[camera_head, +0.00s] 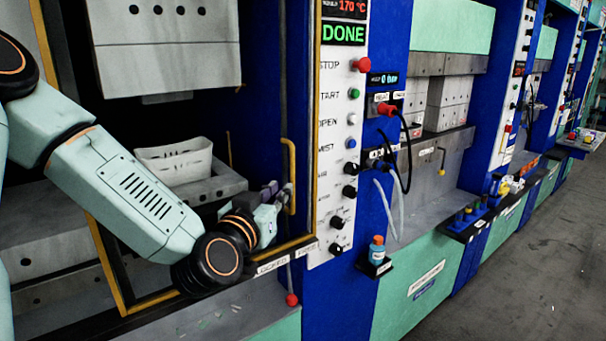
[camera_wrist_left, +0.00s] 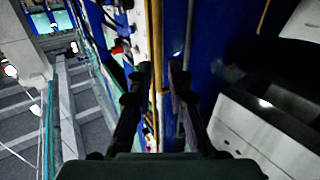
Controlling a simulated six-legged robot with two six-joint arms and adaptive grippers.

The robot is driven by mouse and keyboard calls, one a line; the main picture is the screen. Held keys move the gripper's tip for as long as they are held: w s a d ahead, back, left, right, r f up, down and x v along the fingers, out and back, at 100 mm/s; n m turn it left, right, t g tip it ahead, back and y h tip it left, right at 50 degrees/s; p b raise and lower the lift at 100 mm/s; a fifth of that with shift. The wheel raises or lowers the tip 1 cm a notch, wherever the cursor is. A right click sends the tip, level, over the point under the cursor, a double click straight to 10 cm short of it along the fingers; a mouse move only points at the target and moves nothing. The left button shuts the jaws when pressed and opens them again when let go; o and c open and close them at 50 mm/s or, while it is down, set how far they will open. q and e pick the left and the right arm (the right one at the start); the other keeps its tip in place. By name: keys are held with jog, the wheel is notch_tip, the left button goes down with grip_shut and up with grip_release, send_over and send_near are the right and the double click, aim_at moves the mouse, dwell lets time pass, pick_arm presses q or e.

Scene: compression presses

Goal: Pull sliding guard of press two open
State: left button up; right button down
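The press nearest me has a yellow-framed sliding guard (camera_head: 315,110) with an upright yellow handle (camera_head: 290,160) near its right edge. My left gripper (camera_head: 279,192) is at the lower part of this handle. In the left wrist view, the two dark fingers (camera_wrist_left: 159,74) stand apart, with a thin yellow upright bar (camera_wrist_left: 155,45) showing between them. The fingers look open, and I cannot tell whether either touches the handle. The press display (camera_head: 343,33) reads DONE. My right gripper is in neither view.
A white bin (camera_head: 175,160) stands inside the press, below the upper block (camera_head: 168,45). A white button panel (camera_head: 338,150) is just right of the guard. A small bottle (camera_head: 377,250) sits on a ledge. More presses line the right, beside open grey floor (camera_head: 530,260).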

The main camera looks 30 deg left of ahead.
aim_at(291, 180)
pick_arm(q)
jog(key=w, duration=0.4)
jog(key=w+a, duration=0.1)
jog(key=w, duration=0.1)
jog(key=shift+w, duration=0.2)
jog(key=shift+w+a, duration=0.3)
jog(key=shift+w, duration=0.1)
jog(key=shift+w+d, duration=0.1)
jog(key=shift+d, duration=0.3)
jog(key=shift+c, duration=0.6)
jog(key=shift+a, duration=0.3)
grip_shut()
jog(key=shift+d+f, duration=0.1)
